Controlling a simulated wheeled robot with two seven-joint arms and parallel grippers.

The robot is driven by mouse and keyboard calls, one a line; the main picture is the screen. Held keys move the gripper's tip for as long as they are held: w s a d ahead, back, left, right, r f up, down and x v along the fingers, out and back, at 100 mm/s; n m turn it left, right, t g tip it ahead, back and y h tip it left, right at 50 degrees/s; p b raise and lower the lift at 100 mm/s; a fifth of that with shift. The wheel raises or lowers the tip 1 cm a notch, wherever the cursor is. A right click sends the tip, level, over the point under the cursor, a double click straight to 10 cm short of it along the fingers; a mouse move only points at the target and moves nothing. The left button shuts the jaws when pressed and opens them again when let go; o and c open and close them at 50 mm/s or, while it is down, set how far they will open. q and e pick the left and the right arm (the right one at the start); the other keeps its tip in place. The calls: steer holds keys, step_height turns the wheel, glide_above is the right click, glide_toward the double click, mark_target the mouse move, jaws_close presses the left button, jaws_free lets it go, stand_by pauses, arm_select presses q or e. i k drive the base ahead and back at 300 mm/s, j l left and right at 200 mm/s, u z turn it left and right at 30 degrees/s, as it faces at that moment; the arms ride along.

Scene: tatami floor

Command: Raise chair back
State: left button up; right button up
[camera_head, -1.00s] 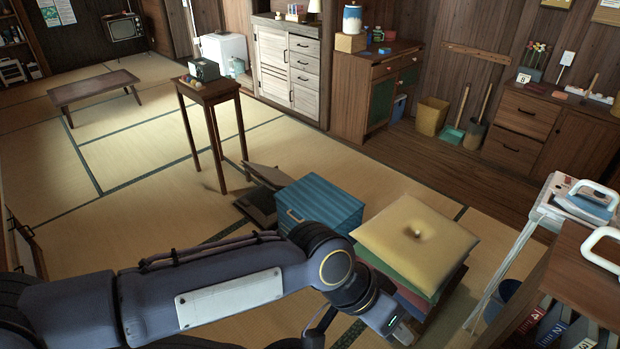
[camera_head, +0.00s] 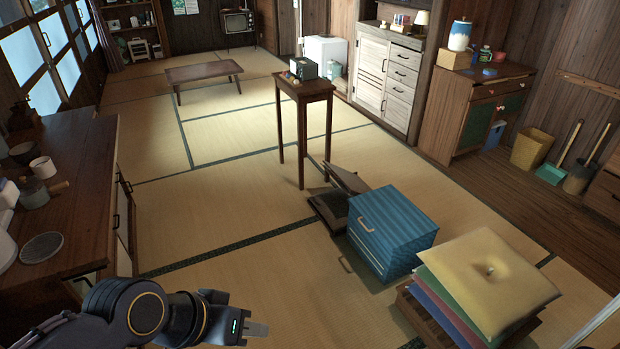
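A low, dark brown floor chair (camera_head: 328,209) lies on the tatami behind the blue chest, at the foot of the tall table. One flat panel of it (camera_head: 348,179) is tilted, and another part lies low on the floor. The blue chest hides some of it. My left gripper (camera_head: 262,330) is at the bottom of the view, well in front of the chair and apart from it. It points right, and whether its fingers are open or shut is not clear. My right gripper is not in view.
A blue chest (camera_head: 392,229) and a cushion stack (camera_head: 490,270) stand right of the open tatami. The tall narrow table (camera_head: 309,90) stands behind the chair. A wooden counter (camera_head: 85,190) with cups is at left. Floor between counter and chest is clear.

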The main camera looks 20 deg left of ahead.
mark_target(350, 183)
steer(key=u, duration=0.5)
steer(key=i+j+z, duration=0.2)
steer(key=i, duration=0.5)
steer(key=i+j+z, duration=0.2)
steer(key=i, duration=0.45)
steer(key=i+j+z, duration=0.15)
steer(key=i+j, duration=0.15)
steer(key=i, duration=0.35)
steer(key=i+j+z, duration=0.2)
steer(key=i+j, duration=0.2)
steer(key=i, duration=0.25)
steer(key=i+j+z, duration=0.2)
steer(key=i+j, duration=0.3)
steer(key=i, duration=0.1)
